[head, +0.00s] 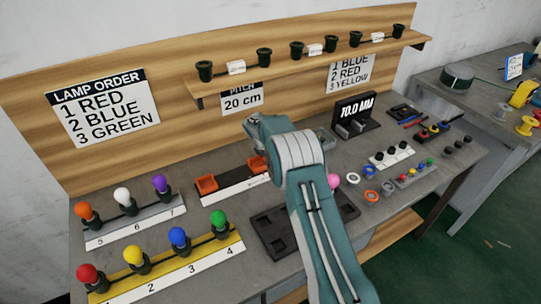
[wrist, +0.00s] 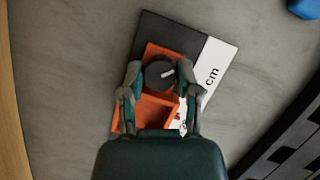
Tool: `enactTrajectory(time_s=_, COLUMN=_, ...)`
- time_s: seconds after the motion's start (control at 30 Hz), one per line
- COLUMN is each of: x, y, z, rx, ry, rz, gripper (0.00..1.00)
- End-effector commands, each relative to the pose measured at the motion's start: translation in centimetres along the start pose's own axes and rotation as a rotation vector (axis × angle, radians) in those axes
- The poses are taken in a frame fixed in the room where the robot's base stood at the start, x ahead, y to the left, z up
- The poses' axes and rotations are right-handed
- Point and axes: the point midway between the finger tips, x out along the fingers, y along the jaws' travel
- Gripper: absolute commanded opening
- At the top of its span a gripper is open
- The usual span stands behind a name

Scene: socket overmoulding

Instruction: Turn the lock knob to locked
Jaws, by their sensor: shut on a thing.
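The lock knob (wrist: 158,75) is a round dark cap with a short white mark pointing to the right in the wrist view. It sits on an orange holder (wrist: 154,110) on a black-and-white board (wrist: 217,62) marked "cm". My gripper (wrist: 160,77) has one finger on each side of the knob and is shut on it. In the head view the board (head: 233,194) carries two orange parts, at its left end (head: 207,184) and its right end (head: 257,165). My arm covers the gripper and the knob there.
A yellow strip (head: 205,262) with coloured lamps lies at the front left, and a grey strip (head: 140,221) with more lamps behind it. A dark tray (head: 272,238) lies in front of the board, partly under my arm. Small parts lie to the right.

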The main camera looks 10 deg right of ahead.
Motion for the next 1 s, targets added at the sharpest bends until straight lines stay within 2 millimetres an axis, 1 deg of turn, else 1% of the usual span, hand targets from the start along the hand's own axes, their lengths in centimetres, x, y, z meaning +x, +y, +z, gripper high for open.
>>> enactTrajectory(time_s=0.17, x=0.15, y=0.22, z=-0.17, rx=0.088, ry=0.001, rz=-0.034, gripper=0.0)
enactTrajectory(time_s=0.7, x=0.25, y=0.37, z=-0.19, rx=0.46, ry=0.001, rz=-0.186, gripper=0.0)
enactTrajectory(time_s=1.0, x=0.23, y=0.39, z=-0.18, rx=0.57, ry=0.002, rz=-0.231, gripper=0.0)
